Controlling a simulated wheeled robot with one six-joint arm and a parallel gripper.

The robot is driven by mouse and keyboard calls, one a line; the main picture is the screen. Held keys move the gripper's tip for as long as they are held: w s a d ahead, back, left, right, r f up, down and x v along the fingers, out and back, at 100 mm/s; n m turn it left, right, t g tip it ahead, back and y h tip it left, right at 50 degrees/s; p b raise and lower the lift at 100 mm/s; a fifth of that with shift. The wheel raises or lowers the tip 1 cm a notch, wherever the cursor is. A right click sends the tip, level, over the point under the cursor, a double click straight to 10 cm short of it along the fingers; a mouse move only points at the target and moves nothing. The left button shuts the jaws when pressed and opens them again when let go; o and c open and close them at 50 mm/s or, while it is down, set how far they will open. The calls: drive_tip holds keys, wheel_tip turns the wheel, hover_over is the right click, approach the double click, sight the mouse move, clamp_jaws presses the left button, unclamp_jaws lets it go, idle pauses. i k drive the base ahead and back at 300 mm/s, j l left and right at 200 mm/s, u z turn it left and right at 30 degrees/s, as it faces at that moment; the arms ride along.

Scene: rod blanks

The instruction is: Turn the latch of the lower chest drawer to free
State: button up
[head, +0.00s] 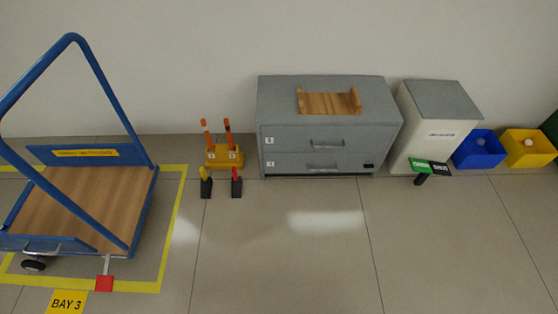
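A grey chest (390,125) stands against the back wall, right of the middle. It has two drawers, each with a bar handle and a small white label at its left. The upper drawer (285,142) and the lower drawer (287,168) both look closed. A small dark piece (368,166) sits at the right end of the lower drawer front. It may be the latch, but it is too small to tell its setting. My gripper is not in view.
A wooden tray (328,103) lies on the chest. A blue cart (100,200) stands left, inside yellow floor lines. A yellow block with rods (225,158), a white cabinet (425,135), a green-and-black sign (428,167), a blue bin (478,152) and a yellow bin (528,150) flank it. Floor in front is clear.

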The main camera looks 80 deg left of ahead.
sight(368, 165)
drive_tip(key=u, duration=2.2)
